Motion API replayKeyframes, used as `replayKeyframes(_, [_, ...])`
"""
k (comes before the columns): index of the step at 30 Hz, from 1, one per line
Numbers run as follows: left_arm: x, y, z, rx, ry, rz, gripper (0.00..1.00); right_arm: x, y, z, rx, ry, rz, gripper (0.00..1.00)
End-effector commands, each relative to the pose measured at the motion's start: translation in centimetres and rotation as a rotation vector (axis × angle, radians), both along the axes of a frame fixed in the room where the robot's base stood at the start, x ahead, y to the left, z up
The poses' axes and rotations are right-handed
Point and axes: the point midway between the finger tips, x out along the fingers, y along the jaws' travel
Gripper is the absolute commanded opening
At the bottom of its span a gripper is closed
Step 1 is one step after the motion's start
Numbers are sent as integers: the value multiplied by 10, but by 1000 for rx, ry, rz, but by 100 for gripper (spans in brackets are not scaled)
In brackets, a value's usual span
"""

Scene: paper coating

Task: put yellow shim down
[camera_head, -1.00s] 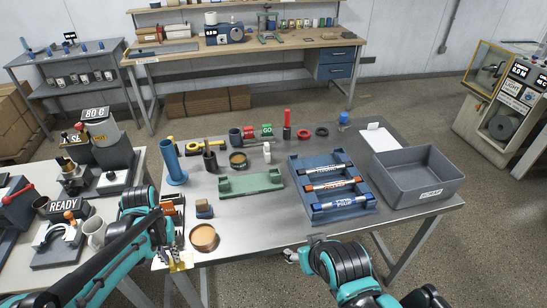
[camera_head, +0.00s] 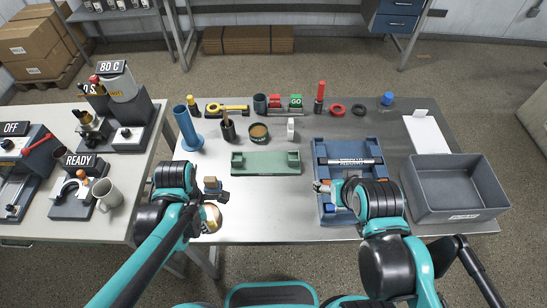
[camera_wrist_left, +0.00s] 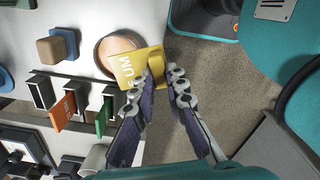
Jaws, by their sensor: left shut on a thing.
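In the left wrist view the shim overlaps the rim of a round copper-coloured dish (camera_wrist_left: 117,50). In the head view the left gripper (camera_head: 222,197) is by the dish (camera_head: 211,219), and the shim cannot be made out. An orange shim (camera_wrist_left: 62,112) and a green shim (camera_wrist_left: 103,116) stand at dark slotted holders (camera_wrist_left: 41,92) in the wrist view. My right gripper (camera_head: 320,187) is over the blue tray's left edge; its jaws are too small to read.
The blue tray (camera_head: 325,148) holds rods, partly hidden by my right arm. A green fixture (camera_head: 265,168), a blue cylinder (camera_head: 187,128) and a grey bin (camera_head: 458,163) stand on the table. A wooden block (camera_wrist_left: 50,49) is near the dish. The table's middle front is clear.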

Motion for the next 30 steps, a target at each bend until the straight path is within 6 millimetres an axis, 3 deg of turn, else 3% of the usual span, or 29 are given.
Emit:
replayKeyframes(7, [15, -6, -12, 0, 0, 2, 0, 0, 0, -10, 0, 0, 0, 71])
replayKeyframes(15, [74, -30, -52, 0, 0, 0, 0, 0, 0, -36, 0, 0, 0, 71])
replayKeyframes(21, [103, -42, -69, 0, 0, 1, 0, 0, 0, -45, 0, 0, 0, 71])
replayKeyframes(26, [109, -44, -74, 0, 0, 2, 0, 0, 0, -47, 0, 0, 0, 71])
replayKeyframes(30, [109, -44, -94, 0, 0, 2, 0, 0, 0, -56, 0, 0, 0, 71])
